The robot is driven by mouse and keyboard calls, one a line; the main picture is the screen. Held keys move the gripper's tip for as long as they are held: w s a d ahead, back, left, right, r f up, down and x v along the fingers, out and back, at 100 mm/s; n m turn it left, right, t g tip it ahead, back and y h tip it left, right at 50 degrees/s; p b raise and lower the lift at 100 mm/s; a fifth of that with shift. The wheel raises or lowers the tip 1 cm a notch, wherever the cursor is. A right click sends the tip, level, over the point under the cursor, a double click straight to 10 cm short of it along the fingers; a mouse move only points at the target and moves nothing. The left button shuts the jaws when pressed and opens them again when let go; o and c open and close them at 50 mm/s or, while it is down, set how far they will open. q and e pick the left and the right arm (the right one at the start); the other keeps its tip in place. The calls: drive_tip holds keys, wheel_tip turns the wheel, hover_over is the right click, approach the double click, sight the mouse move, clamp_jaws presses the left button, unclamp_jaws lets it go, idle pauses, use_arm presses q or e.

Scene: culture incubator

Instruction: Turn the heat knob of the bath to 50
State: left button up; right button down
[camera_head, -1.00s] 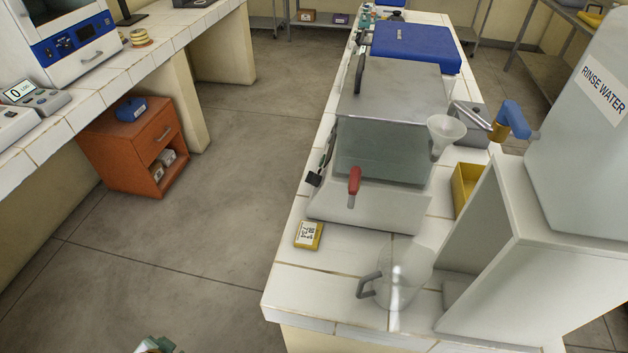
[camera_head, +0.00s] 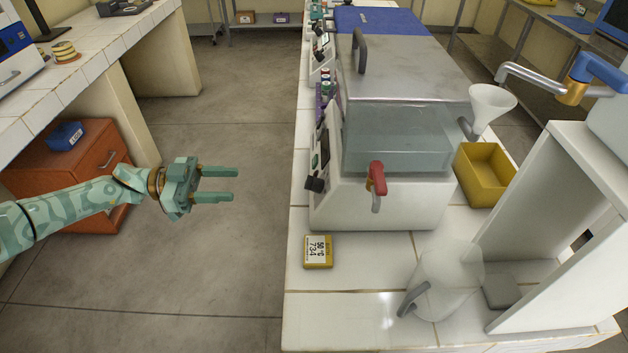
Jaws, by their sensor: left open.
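The water bath (camera_head: 385,205) stands on the white tiled bench, with a clear water tank and a grey metal lid (camera_head: 405,72) with a dark handle. A red-handled tap (camera_head: 377,180) is on its near face. Its control side faces left and shows a dark knob (camera_head: 314,184) low near the front corner, seen edge-on; its setting cannot be read. A yellow card (camera_head: 318,251) on the bench in front reads 50 °C and 734. My left gripper (camera_head: 236,184) is open and empty over the floor, left of the knob and apart from it, fingers pointing right. My right gripper is not in view.
A clear jug (camera_head: 445,282) stands at the bench's front, near a white stand. A yellow bin (camera_head: 484,175) and a white funnel (camera_head: 490,105) are right of the bath. An orange cabinet (camera_head: 95,160) is at left. The floor between is clear.

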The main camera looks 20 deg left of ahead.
use_arm(q)
approach(307, 184)
drive_tip(key=x, duration=0.9)
drive_tip(key=shift+w+f, duration=0.35)
drive_tip(key=shift+w, duration=0.05)
drive_tip(key=c, duration=1)
